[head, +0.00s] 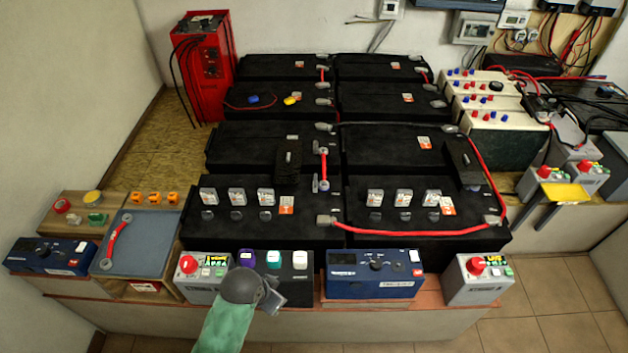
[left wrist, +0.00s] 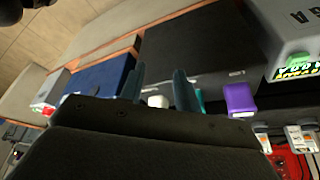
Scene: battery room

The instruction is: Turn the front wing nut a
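Several small dark grey nut-like pieces sit on the two front black batteries, each below a white labelled block. One row is on the left battery (head: 236,215), another on the right battery (head: 404,218). Their labels are too small to read, so I cannot tell which is front wing nut a. My left gripper (head: 272,297) is low at the bench's front edge, before the black box with coloured caps. In the left wrist view its two fingers (left wrist: 158,88) stand apart with nothing held between them. A white cap (left wrist: 158,101) shows behind the gap. My right gripper is out of view.
Grey box with red button (head: 203,278), purple cap (head: 246,258) and blue meter (head: 373,274) line the front edge. A red cable (head: 420,232) crosses the right battery's front. A blue-grey tray (head: 128,255) holds a red link. Tiled floor lies at right.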

